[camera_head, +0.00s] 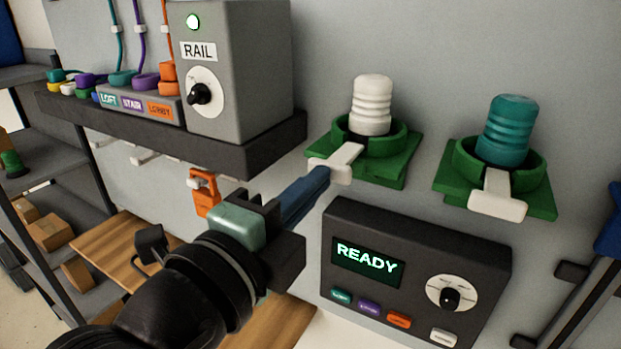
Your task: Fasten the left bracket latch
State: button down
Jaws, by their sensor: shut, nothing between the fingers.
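The left bracket (392,172) is a green holder on the wall with a white ribbed cylinder (372,103) upright in its ring. Its latch (335,164) is a white T-shaped lever at the bracket's front left, its wide end toward me. My gripper (325,174) reaches up from the lower left, its blue fingers shut and empty. The fingertips are at the latch's wide end and seem to touch it; they cover part of its lower edge. I cannot tell whether the latch is fastened.
The right bracket (452,190) holds a teal cylinder (507,128) and has its own white latch (497,196). Below is a dark panel (420,250) reading READY. A grey RAIL box (240,70) stands on a dark shelf (240,152) at upper left. An orange handset (204,192) hangs below it.

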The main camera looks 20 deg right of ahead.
aim_at(343, 158)
jog(key=shift+b+x, duration=1)
jog(key=shift+b, duration=0.2)
